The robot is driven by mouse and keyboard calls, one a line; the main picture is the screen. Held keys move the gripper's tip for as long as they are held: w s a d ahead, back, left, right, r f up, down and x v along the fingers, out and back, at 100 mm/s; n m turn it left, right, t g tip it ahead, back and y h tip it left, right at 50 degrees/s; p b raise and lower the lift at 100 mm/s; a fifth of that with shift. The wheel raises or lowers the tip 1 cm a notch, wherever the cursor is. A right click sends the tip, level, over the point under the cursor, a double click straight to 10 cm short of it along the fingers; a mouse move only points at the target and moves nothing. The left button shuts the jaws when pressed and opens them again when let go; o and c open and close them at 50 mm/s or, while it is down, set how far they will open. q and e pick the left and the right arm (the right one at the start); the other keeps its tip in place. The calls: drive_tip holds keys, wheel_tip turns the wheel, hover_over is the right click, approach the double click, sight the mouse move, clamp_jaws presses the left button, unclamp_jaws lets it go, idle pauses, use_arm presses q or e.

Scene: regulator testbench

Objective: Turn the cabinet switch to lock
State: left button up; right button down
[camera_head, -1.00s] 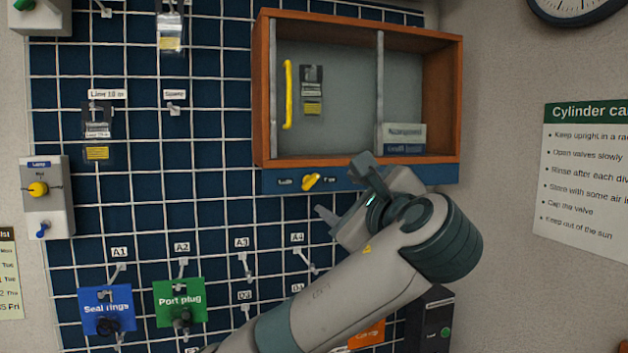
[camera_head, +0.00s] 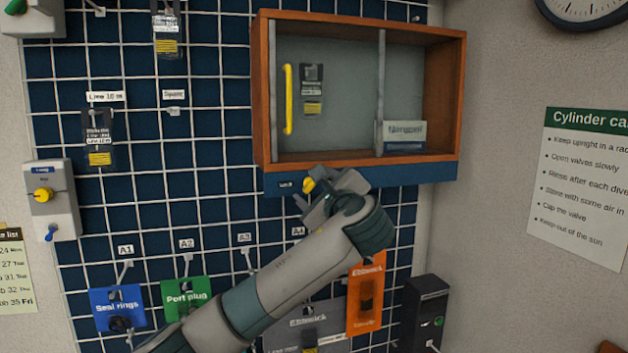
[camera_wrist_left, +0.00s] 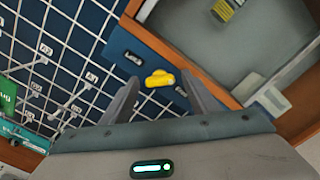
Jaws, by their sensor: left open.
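The cabinet switch is a yellow knob (camera_head: 309,185) on the blue strip (camera_head: 420,175) under the wooden cabinet (camera_head: 260,90). In the wrist view the yellow knob (camera_wrist_left: 160,78) lies between my open fingers, just beyond their tips, with no clear contact. A small label (camera_wrist_left: 133,57) shows on one side of it and another partly behind a finger; their text is too small to read. My left gripper (camera_head: 318,191) is open and partly covers the switch in the head view. It also shows in the wrist view (camera_wrist_left: 160,88). My right gripper is not in view.
Hooks and hanging cards, including a blue one (camera_head: 118,295) and a green one (camera_head: 187,290), are on the grid wall below. A grey box with a yellow knob (camera_head: 43,195) is at left.

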use_arm(q)
drive_tip(key=shift+w, duration=0.1)
drive_tip(key=shift+c, duration=0.3)
drive_tip(key=c, duration=1)
drive_tip(key=shift+f, duration=0.1)
